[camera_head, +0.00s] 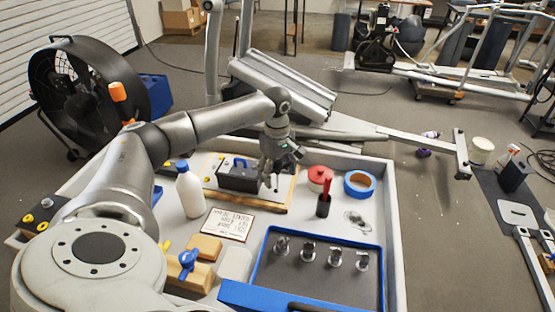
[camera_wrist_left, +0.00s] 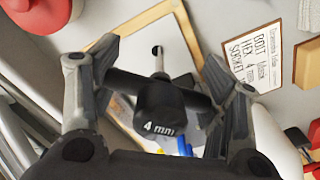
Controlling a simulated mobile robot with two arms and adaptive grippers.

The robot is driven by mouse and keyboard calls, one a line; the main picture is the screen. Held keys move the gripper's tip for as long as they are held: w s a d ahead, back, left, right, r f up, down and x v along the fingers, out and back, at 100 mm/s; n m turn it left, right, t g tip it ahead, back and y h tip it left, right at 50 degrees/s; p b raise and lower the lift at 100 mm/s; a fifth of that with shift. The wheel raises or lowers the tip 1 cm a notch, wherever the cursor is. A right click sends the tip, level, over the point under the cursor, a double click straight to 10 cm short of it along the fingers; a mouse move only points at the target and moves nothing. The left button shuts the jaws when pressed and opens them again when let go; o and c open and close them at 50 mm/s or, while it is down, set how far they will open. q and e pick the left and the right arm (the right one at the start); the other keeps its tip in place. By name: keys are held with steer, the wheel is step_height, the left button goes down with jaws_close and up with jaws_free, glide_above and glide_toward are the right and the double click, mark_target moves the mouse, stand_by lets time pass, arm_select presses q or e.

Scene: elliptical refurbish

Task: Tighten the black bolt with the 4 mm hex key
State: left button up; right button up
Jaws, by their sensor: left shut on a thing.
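My left gripper (camera_head: 272,178) is over the right part of a wood-edged board (camera_head: 276,208) in the head view. In the left wrist view its two fingers (camera_wrist_left: 158,92) are closed on the black handle of the hex key (camera_wrist_left: 160,112), marked "4 mm". The key's pale shaft points away from the gripper toward the board. A small dark spot shows near the shaft's far end; I cannot tell whether it is the black bolt or whether the key sits in it. My right gripper is in neither view.
A black box (camera_head: 238,180) stands on the board, left of the gripper. A white bottle (camera_head: 190,192), red container (camera_head: 319,178), blue tape roll (camera_head: 360,185) and lettered card (camera_head: 228,224) are nearby. A blue-edged tray (camera_head: 315,290) with several metal pieces is in front.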

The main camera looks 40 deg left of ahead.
mark_target(278, 160)
arm_select(q)
steer(key=shift+r+p, duration=0.65)
steer(key=shift+r, duration=0.35)
steer(key=shift+r, duration=0.1)
steer(key=shift+r+p, duration=2.15)
steer(key=shift+r, duration=0.85)
steer(key=shift+f, duration=0.1)
